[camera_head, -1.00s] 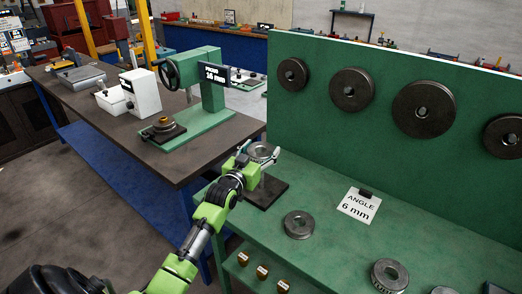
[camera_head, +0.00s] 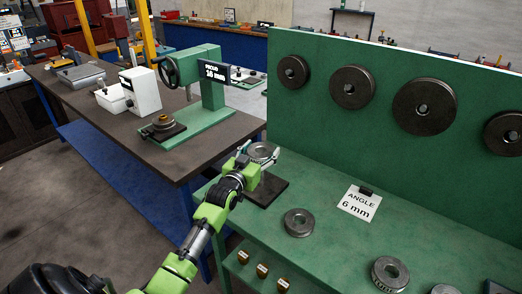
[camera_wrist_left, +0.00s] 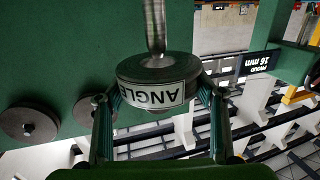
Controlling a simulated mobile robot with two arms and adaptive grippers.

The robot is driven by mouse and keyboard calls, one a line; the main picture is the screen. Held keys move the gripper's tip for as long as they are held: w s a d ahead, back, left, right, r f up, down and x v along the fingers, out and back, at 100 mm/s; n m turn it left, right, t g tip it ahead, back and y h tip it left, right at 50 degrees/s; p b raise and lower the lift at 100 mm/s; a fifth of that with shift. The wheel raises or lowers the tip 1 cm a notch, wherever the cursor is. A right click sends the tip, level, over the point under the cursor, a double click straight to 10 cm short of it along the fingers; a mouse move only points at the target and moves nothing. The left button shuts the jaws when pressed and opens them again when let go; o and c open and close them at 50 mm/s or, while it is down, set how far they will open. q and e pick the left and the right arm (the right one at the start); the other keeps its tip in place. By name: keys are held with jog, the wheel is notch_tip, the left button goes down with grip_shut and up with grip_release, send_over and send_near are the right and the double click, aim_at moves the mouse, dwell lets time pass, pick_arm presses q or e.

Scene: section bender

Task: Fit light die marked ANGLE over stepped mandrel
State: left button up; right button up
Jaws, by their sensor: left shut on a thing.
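My left gripper (camera_head: 260,157) is shut on a round grey steel die (camera_head: 261,150) above a dark square base plate (camera_head: 267,189) on the green bench. In the left wrist view the fingers (camera_wrist_left: 160,110) grip the die (camera_wrist_left: 150,68) on both sides, and its white label reads ANGLE. A bright steel rod, probably the stepped mandrel (camera_wrist_left: 154,25), meets the die's face in that view. I cannot tell whether the die is around the rod or only against it. The gripper hides most of this spot in the head view. My right gripper is not in view.
A loose ring die (camera_head: 299,222) and another die (camera_head: 390,273) lie on the green bench (camera_head: 330,240). A card reading ANGLE 6 mm (camera_head: 359,203) stands behind them. Large discs (camera_head: 424,107) hang on the green back panel. A green press (camera_head: 208,100) stands on the left table.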

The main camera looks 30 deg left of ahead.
pick_arm(q)
jog(key=shift+f+b, duration=0.5)
jog(key=shift+f, duration=0.15)
jog(key=shift+f+b, duration=2.2)
jog(key=shift+f, duration=0.95)
jog(key=shift+r, duration=0.1)
jog(key=shift+r+p, duration=0.45)
jog(key=shift+p, duration=0.2)
jog(key=shift+r+p, duration=3.15)
jog(key=shift+r, duration=0.4)
jog(key=shift+p, duration=0.35)
jog(key=shift+f+b, duration=0.45)
jog(key=shift+f, duration=0.2)
